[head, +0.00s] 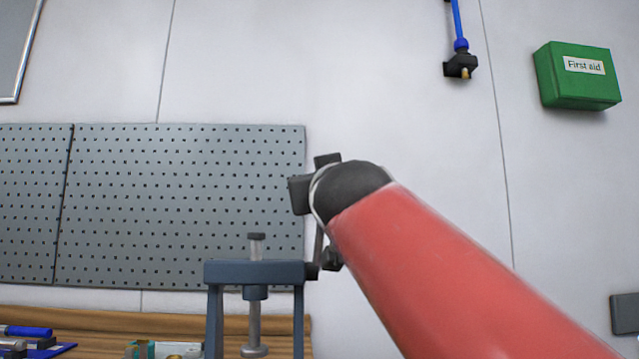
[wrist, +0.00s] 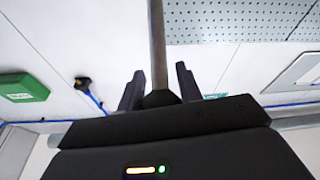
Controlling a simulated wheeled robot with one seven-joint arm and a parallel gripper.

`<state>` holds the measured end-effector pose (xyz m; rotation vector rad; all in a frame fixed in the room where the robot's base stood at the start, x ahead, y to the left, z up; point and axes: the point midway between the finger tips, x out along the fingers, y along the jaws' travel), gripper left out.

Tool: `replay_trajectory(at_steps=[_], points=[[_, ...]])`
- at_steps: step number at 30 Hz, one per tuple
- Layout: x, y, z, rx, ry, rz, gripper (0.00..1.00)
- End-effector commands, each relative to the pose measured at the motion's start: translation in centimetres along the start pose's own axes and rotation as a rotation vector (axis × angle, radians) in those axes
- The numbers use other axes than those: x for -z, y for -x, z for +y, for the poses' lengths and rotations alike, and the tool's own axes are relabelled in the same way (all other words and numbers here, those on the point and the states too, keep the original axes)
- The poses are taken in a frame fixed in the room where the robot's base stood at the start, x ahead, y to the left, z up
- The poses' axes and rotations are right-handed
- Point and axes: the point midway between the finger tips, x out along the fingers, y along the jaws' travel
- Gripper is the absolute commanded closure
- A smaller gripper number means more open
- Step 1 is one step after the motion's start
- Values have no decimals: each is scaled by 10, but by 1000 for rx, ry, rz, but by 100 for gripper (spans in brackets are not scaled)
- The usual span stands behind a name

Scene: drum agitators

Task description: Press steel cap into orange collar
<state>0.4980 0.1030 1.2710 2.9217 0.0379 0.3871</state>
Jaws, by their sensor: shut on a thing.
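A blue-grey bench press (head: 254,272) stands on the bench in the head view, with a steel ram (head: 254,325) pointing down and a short post on top. My gripper (wrist: 160,88) is shut on the dark knob (wrist: 160,98) of a grey lever rod (wrist: 157,45), which runs up between its two fingers in the wrist view. In the head view my red arm reaches to the press's right side and hides much of the lever. The steel cap and orange collar cannot be made out; the space under the ram is cut off by the frame's lower edge.
The wooden bench (head: 90,321) carries blue-handled tools (head: 25,331) at the left and a pale block (head: 165,349) left of the press. A grey pegboard (head: 180,205) covers the wall behind. A green first aid box (head: 577,76) hangs at upper right.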

Motion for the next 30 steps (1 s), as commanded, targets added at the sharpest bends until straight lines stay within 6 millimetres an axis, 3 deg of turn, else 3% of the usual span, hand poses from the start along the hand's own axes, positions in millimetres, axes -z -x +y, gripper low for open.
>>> replay_trajectory(at_steps=[1, 29, 30], points=[[-10, -5, -1, -1, 1, -21, 100], [-12, -5, 0, -2, 0, -25, 100], [-12, -5, 0, -2, 0, -25, 63]])
